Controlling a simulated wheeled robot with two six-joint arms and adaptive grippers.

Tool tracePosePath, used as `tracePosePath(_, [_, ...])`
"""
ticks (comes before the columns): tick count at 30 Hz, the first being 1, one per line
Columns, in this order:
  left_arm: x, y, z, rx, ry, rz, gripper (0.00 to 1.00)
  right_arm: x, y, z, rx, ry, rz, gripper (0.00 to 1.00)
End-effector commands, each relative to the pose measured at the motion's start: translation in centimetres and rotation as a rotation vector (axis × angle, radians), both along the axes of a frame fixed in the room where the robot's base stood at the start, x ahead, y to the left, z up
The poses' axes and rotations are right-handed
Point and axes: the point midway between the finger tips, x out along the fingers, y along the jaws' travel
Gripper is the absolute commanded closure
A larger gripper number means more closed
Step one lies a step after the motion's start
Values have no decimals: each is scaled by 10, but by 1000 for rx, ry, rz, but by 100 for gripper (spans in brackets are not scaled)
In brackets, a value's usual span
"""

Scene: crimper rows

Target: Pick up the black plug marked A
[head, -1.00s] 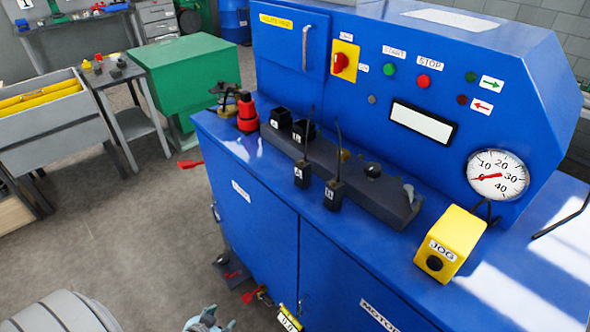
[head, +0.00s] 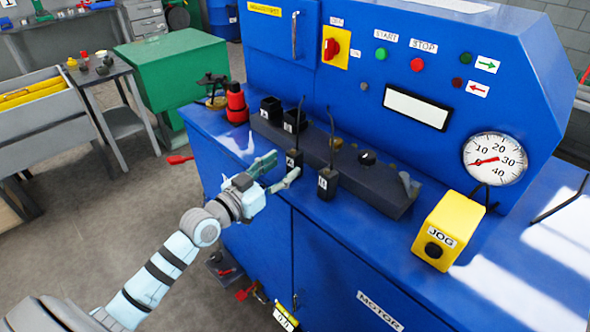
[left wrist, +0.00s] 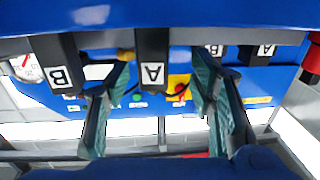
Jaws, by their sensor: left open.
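The black plug marked A (head: 293,162) stands upright at the front edge of the blue machine's ledge, with a thin cable rising from it. My left gripper (head: 284,169) is open around or just in front of it. In the left wrist view plug A (left wrist: 152,72) shows between the two spread fingers (left wrist: 157,95), with a gap on each side. The black plug marked B (head: 327,184) stands just to the right in the head view. It also shows left of the fingers in the left wrist view (left wrist: 57,75). My right gripper is not in view.
Black sockets marked A (head: 271,110) and B (head: 295,121) sit behind on the dark rail (head: 375,190). The yellow JOG box (head: 449,230) is at the right. The control panel rises behind.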

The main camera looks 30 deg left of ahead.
Motion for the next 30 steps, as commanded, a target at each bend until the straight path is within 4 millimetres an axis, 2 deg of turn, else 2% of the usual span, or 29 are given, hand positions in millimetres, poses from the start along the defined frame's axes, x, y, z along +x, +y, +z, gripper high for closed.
tracePosePath(4, [26, -14, 3, -8, -2, -1, 50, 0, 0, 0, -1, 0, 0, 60])
tracePosePath(7, [41, -17, 2, -5, -1, 0, 50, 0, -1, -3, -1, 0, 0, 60])
tracePosePath(14, [45, -18, 2, -1, 1, -1, 50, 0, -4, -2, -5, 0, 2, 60])
tracePosePath(24, [45, -18, 2, -2, 0, 0, 100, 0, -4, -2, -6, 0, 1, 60])
tracePosePath(30, [44, -18, 2, -2, 0, 0, 100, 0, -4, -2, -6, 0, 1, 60])
